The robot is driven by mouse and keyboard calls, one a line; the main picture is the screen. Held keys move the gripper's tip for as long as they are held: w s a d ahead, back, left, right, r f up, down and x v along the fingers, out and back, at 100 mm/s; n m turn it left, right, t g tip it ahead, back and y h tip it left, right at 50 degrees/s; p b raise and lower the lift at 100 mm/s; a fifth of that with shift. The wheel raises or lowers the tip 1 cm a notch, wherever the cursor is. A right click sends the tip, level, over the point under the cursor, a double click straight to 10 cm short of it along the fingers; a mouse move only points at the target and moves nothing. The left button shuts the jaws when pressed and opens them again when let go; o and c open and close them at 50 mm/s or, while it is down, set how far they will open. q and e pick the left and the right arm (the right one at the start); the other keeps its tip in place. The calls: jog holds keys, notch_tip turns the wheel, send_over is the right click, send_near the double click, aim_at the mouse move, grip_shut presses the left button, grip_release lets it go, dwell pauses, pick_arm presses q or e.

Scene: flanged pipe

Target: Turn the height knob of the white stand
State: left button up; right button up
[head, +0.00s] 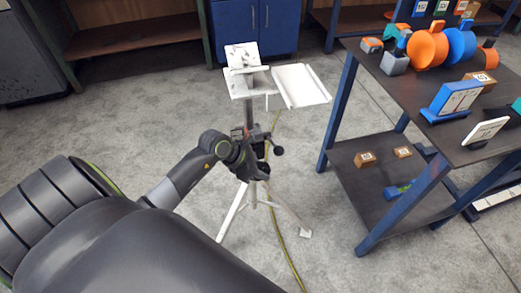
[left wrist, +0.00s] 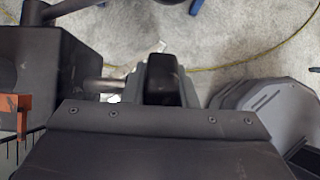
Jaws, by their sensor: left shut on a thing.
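The white stand (head: 243,88) stands upright on a tripod in the middle of the head view, with a dark clamp block on its post. My left gripper (head: 243,156) reaches in from the left and is at this block; its fingertips are hard to make out there. In the left wrist view, a black knob (left wrist: 168,84) sits at the end of a short metal shaft from the dark block (left wrist: 70,60). My left gripper is shut on this height knob, which is partly hidden by the gripper. My right gripper is in neither view.
A dark-topped table (head: 400,92) with blue legs, flanged parts and numbered blocks stands close to the right. A yellow cable (head: 274,225) runs along the floor past the tripod. Blue cabinets (head: 250,25) and shelves are at the back. Grey floor to the left is clear.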

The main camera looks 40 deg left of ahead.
pick_arm(q)
jog(key=shift+w+d+r+g+y+p, duration=0.1)
jog(key=shift+g+y+p, duration=0.3)
jog(key=shift+g+p, duration=0.15)
jog(key=shift+g+y+p, duration=0.4)
jog(key=shift+g+y, duration=0.15)
jog(key=shift+y, duration=0.05)
jog(key=shift+f+g+y+p, duration=0.2)
jog(key=shift+g+y+p, duration=0.1)
jog(key=shift+g+y, duration=0.4)
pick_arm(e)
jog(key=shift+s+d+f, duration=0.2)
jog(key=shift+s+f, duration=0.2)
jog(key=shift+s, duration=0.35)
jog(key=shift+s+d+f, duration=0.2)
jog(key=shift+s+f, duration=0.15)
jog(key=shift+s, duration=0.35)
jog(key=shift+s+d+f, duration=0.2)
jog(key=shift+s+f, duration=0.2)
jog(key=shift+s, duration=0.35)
pick_arm(q)
jog(key=o, duration=1)
